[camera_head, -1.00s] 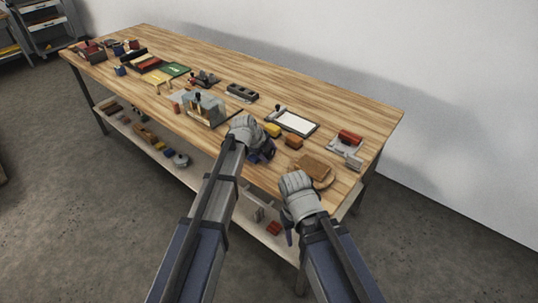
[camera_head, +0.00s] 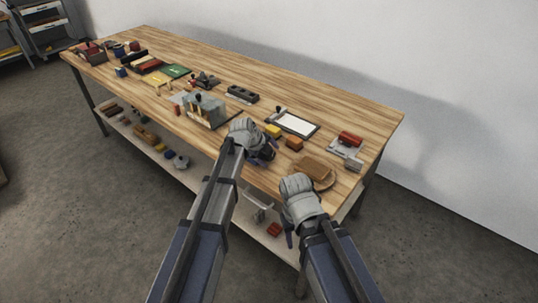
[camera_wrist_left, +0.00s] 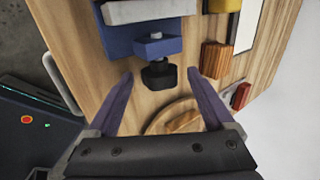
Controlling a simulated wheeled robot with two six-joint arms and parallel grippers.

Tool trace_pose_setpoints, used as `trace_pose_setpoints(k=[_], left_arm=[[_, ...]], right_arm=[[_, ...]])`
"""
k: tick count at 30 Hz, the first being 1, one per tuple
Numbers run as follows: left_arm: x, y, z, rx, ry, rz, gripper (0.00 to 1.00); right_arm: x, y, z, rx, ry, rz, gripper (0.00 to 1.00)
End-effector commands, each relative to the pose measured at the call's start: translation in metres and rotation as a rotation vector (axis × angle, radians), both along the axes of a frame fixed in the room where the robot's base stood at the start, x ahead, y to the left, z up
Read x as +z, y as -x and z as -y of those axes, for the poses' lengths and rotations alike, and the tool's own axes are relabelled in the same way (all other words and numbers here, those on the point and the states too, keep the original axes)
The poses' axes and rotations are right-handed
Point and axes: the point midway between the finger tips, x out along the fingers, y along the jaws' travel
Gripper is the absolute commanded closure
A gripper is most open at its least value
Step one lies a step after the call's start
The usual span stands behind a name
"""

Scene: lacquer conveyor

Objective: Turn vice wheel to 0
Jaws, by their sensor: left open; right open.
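In the left wrist view the vice (camera_wrist_left: 120,38) is a blue body with a grey bar across its top. A black wheel or knob (camera_wrist_left: 158,75) sticks out from its near side. My left gripper (camera_wrist_left: 160,85) is open, with one purple finger on each side of the knob and a visible gap to each. In the head view my left gripper (camera_head: 262,152) is over the front edge of the table and hides most of the vice. My right gripper (camera_head: 288,228) is low at the table's front edge, its fingers partly hidden, holding nothing visible. No number on the wheel can be read.
A round wooden board (camera_head: 327,183) with a brown block (camera_head: 316,169) lies right of my left gripper. Yellow (camera_head: 272,131) and orange (camera_head: 294,143) blocks and a white-faced tray (camera_head: 296,123) lie behind it. A grey box-like fixture (camera_head: 204,110) stands to the left.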

Motion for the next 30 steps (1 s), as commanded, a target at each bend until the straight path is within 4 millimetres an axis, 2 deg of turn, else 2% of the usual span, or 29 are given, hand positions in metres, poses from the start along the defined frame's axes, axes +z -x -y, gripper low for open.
trace_pose_setpoints(k=[8, 22, 30], left_arm=[[0.010, 0.004, -0.003, 0.001, 0.000, 0.000, 0.14], [0.062, 0.031, -0.021, 0.000, 0.000, 0.000, 0.14], [0.066, 0.034, -0.025, -0.001, 0.001, 0.000, 0.14]], right_arm=[[0.009, 0.000, 0.000, 0.000, 0.000, 0.000, 0.50], [0.062, 0.000, 0.000, 0.000, 0.000, 0.000, 0.50], [0.066, 0.000, 0.000, 0.000, 0.000, 0.000, 0.50]])
